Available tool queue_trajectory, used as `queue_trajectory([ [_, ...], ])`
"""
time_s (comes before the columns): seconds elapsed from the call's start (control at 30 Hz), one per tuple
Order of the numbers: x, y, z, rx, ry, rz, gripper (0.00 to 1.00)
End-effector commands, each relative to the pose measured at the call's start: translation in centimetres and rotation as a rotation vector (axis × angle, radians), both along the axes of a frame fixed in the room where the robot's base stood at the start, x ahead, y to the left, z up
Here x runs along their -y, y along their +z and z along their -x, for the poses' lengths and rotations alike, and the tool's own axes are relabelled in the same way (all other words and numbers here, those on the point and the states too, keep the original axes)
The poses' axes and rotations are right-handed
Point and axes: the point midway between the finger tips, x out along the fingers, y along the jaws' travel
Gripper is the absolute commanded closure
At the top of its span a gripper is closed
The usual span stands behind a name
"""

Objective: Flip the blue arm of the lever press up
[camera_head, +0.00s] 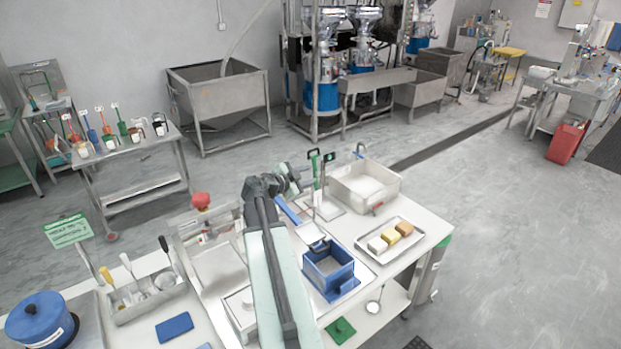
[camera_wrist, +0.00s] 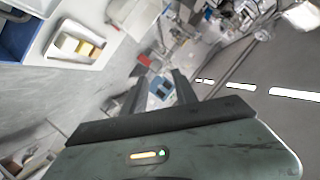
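The lever press stands on the white table in the head view. Its blue arm (camera_head: 288,210) slants from beside my gripper down to a metal plate (camera_head: 318,243) at the near side. A blue square box (camera_head: 328,272) sits below that plate. My gripper (camera_head: 297,172) is above the blue arm's far end, and my arm partly covers the press. Whether it touches the arm cannot be told. In the wrist view the two fingers (camera_wrist: 160,88) are spread, with only distant room between them. The blue arm is not clear in the wrist view.
A tray with several blocks (camera_head: 390,240) lies right of the box. A red knob (camera_head: 201,201) is left of my arm. Open floor lies to the right.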

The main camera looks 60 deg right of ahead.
Motion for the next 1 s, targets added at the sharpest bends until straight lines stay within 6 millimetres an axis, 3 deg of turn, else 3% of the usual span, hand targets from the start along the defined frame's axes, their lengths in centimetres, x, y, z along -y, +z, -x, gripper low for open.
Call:
queue_trajectory([
  [0.13, 1.7, -0.6, 0.1, 0.000, 0.000, 0.000, 0.66],
  [0.43, 2.1, -0.6, 0.2, 0.000, 0.001, 0.001, 0.66],
  [0.57, 2.0, -0.6, 0.2, 0.000, 0.001, 0.000, 0.99],
  [1.0, 2.0, -0.6, 0.2, 0.000, 0.001, 0.000, 1.00],
])
